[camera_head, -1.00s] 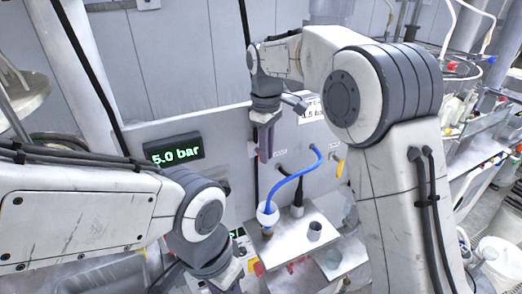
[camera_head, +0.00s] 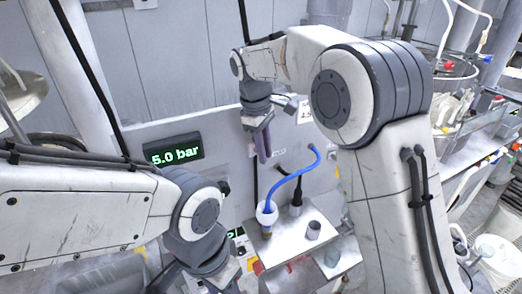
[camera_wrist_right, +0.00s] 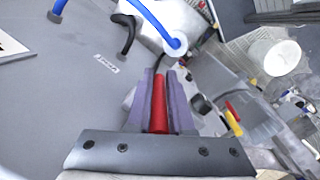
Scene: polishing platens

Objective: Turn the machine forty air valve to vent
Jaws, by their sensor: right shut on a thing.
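My right gripper (camera_head: 263,155) is at the grey wall panel, its purple fingers pointing down in the head view. In the right wrist view the gripper (camera_wrist_right: 159,85) is shut on a red valve handle (camera_wrist_right: 160,105), which lies lengthwise between the fingers. A small label (camera_wrist_right: 107,63) is on the panel beside it, too small to read surely. The valve body is hidden in the head view. A display (camera_head: 174,150) on the panel reads 5.0 bar. My left gripper (camera_head: 225,275) is low at the bottom centre; its fingers are not clear.
A blue hose (camera_head: 290,178) curves from the panel to a white fitting above a metal shelf (camera_head: 315,238) holding small cups. A yellow and red handle (camera_wrist_right: 232,117) is to the right of the gripper in the wrist view. A white bucket (camera_head: 497,250) stands at the right.

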